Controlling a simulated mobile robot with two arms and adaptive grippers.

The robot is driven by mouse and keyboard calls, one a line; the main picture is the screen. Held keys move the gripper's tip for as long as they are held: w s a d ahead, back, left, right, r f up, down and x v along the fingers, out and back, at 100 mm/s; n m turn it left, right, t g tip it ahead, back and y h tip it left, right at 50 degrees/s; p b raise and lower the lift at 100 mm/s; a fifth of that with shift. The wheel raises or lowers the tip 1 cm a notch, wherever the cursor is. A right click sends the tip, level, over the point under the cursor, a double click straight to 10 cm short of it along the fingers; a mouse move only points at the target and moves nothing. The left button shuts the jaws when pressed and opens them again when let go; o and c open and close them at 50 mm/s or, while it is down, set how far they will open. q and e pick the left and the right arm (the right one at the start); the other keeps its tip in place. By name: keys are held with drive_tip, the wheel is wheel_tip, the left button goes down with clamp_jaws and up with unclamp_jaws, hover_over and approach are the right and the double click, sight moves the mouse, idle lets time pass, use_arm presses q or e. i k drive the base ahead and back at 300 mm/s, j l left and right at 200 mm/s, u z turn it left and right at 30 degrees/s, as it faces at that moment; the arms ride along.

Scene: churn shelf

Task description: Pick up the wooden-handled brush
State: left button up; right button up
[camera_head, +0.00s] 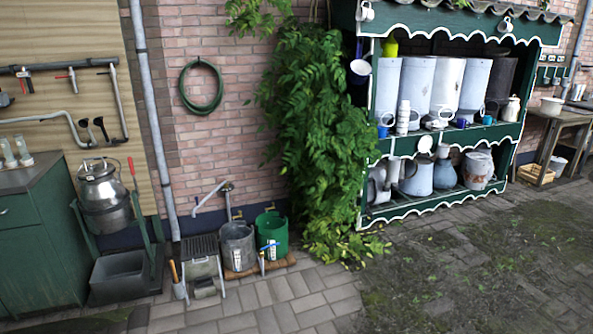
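A small brush with an orange-brown wooden handle (174,272) stands at the lower left, handle up and slightly tilted. Its pale grey head (180,291) is at the paving, just left of a slatted grey metal stand (200,246). Whether it leans on the stand or only stands beside it, I cannot tell. Neither of my grippers is in view.
A grey bucket (237,247) and a green bucket (272,234) stand right of the stand. A metal churn (104,199) above a grey trough (121,278) is to the left. A green shelf (440,208) with cans stands right. Front paving is clear.

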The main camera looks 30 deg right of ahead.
sight(173, 268)
drive_tip(key=z, duration=1.3)
drive_tip(key=u, duration=1.35)
drive_tip(key=i+j+u, duration=0.25)
drive_tip(key=i, duration=0.4)
drive_tip(key=i+j+u, duration=0.3)
drive_tip(key=i, duration=0.4)
drive_tip(key=i+u, duration=0.25)
drive_tip(key=i, duration=0.4)
drive_tip(key=i+j+z, duration=0.15)
drive_tip(key=i+z, duration=0.3)
drive_tip(key=i+j+z, duration=0.3)
drive_tip(key=i+z, duration=0.15)
drive_tip(key=i+j+z, duration=0.5)
